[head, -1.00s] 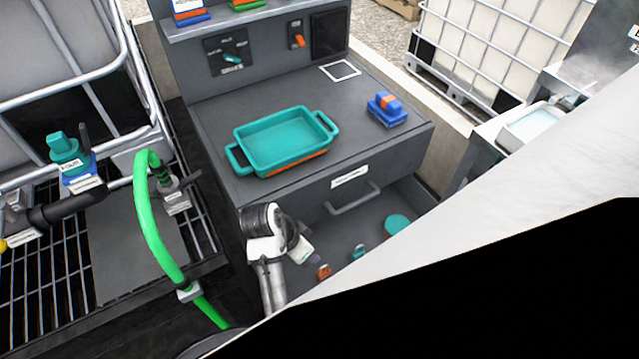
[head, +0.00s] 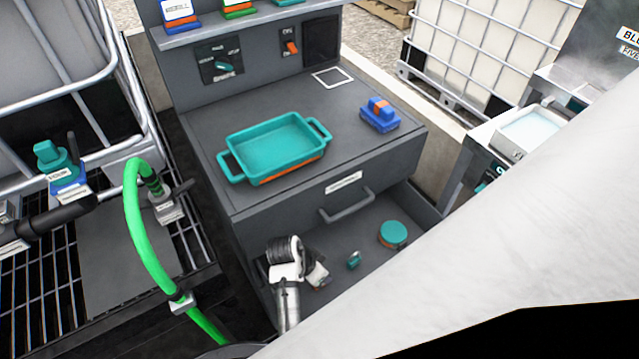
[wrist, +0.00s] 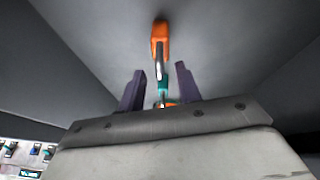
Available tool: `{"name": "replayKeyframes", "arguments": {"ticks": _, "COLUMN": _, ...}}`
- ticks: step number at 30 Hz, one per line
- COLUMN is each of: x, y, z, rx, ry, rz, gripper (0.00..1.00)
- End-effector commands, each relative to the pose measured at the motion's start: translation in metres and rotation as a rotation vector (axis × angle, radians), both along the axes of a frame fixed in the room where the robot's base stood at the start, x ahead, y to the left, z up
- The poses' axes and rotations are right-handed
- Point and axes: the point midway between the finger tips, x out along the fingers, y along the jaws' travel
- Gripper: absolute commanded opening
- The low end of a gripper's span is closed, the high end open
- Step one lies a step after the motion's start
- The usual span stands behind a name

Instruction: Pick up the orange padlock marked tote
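An orange padlock (wrist: 160,42) lies on the grey drawer floor, straight ahead of my fingers in the wrist view. Its metal shackle points back toward my gripper. No marking on it is readable. A small teal piece (wrist: 163,88) shows between the fingers; I cannot tell whether it is a separate lock. My gripper (wrist: 159,82) is open, its two dark purple fingers apart with nothing clamped. In the head view my gripper (head: 322,283) is low inside the open drawer and hides the orange padlock. A teal padlock (head: 353,261) lies to its right.
The open drawer (head: 365,285) also holds a round teal object (head: 393,234). Above, the cabinet top bears a teal tray (head: 229,165) and a blue-and-orange block (head: 380,115). The drawer handle (head: 347,207) juts out close above my wrist. A green hose (head: 142,235) stands left.

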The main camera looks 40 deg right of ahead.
Motion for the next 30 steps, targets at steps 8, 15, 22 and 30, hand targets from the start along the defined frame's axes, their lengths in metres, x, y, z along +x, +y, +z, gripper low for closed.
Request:
{"name": "replayKeyframes", "arguments": {"ticks": 8, "x": -0.0001, "y": -0.0004, "z": -0.0012, "rx": 0.000, "ry": 0.000, "rz": 0.000, "gripper": 0.28}}
{"name": "replayKeyframes", "arguments": {"ticks": 15, "x": 0.0000, "y": -0.0002, "z": -0.0011, "rx": 0.000, "ry": 0.000, "rz": 0.000, "gripper": 0.00}}
{"name": "replayKeyframes", "arguments": {"ticks": 22, "x": -0.0001, "y": -0.0002, "z": -0.0011, "rx": 0.001, "ry": 0.000, "rz": 0.000, "gripper": 0.00}}
{"name": "replayKeyframes", "arguments": {"ticks": 30, "x": -0.0001, "y": -0.0003, "z": -0.0006, "rx": 0.001, "ry": 0.000, "rz": 0.000, "gripper": 0.00}}
